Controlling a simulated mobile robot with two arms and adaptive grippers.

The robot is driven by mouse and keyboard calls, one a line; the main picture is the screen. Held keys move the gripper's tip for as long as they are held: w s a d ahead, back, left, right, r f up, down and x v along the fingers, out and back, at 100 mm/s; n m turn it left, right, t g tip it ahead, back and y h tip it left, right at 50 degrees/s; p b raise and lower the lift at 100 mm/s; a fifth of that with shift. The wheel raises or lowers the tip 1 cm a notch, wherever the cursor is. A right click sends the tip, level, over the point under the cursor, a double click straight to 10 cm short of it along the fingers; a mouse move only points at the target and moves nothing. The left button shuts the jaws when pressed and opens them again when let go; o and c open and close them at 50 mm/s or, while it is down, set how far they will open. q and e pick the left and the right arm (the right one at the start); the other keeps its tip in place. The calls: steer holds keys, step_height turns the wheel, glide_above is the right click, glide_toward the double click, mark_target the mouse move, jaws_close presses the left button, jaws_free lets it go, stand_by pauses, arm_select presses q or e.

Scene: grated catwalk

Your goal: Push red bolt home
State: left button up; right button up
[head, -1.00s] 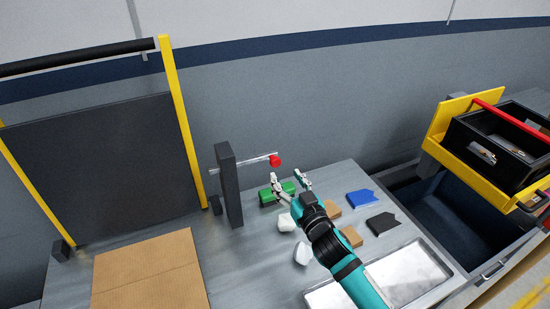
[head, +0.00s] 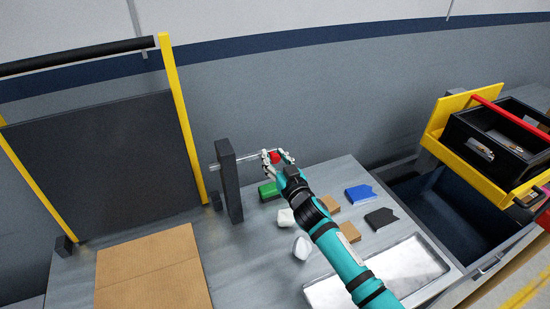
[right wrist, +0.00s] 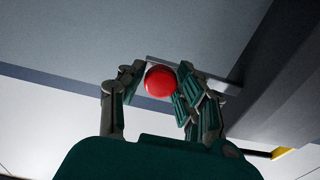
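The red bolt knob (head: 275,157) sits at the right end of a thin metal rod that runs through a dark upright post (head: 229,180). My right gripper (head: 276,155) is at the knob, its fingers open on either side of it. In the right wrist view the round red knob (right wrist: 160,82) lies between the fingers (right wrist: 160,90). The right-hand finger is against or very near the knob, and a small gap shows at the left-hand one. A short end of the rod shows left of the post. My left gripper is not in view.
Below the rod lie a green block (head: 268,191), white pieces (head: 302,248), brown blocks (head: 330,205), a blue piece (head: 360,194) and a black piece (head: 381,218). A dark panel in a yellow frame (head: 184,130) stands left. A metal tray (head: 395,282) lies in front.

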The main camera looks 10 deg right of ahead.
mark_target(259, 156)
jaws_close()
steer(key=shift+s+a+b, duration=0.2)
steer(key=shift+a, duration=0.75)
steer(key=shift+s+a+b, duration=0.15)
steer(key=shift+a+b, duration=0.05)
steer(key=shift+a, duration=0.75)
steer(key=shift+d, duration=0.1)
steer(key=shift+o, duration=2.3)
jaws_free()
steer(key=shift+s, duration=0.1)
steer(key=shift+s+d+f, duration=0.1)
steer(key=shift+s, duration=0.25)
steer(key=s+d, duration=0.2)
steer(key=s, duration=0.9)
